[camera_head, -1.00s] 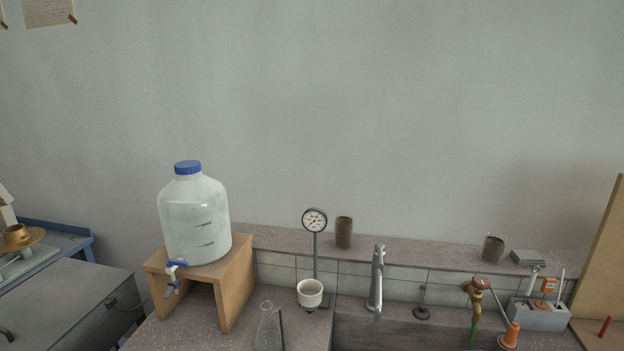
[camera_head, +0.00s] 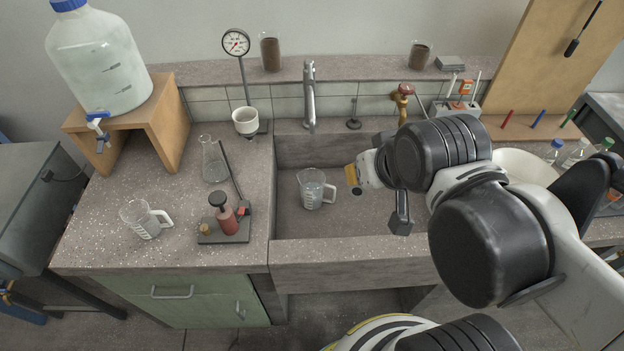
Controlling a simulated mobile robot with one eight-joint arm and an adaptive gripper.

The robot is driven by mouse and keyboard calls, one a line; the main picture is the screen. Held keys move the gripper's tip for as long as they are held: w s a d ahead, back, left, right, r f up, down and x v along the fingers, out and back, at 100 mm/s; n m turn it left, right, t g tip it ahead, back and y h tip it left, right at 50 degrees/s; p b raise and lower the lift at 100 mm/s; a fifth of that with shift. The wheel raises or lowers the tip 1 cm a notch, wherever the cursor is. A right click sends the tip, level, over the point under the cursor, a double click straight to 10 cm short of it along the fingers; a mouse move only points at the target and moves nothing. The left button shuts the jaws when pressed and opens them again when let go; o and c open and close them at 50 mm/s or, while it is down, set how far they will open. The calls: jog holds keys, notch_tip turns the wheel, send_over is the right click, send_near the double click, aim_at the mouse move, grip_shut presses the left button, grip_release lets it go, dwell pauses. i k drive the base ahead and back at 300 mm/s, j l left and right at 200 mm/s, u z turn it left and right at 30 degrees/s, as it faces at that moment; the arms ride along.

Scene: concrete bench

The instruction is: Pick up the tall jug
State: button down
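Two clear measuring jugs with handles on their right sides are in view. One jug (camera_head: 313,189) stands upright in the sink basin. The other jug (camera_head: 143,220) stands on the counter at left and looks wider and lower. The sink jug looks the taller of the two for its width. My gripper end (camera_head: 370,187) is just right of the sink jug in the picture, with a visible gap between them. Its fingers are not clear from this angle, and I see nothing held.
A faucet (camera_head: 309,95) rises behind the sink jug. A white bowl (camera_head: 524,166) is at right, partly behind my arm.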

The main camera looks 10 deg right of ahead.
aim_at(312, 185)
jog(key=l+z, duration=0.4)
jog(key=k+l+z, duration=0.1)
jog(key=l+z, duration=0.15)
jog(key=z, duration=0.2)
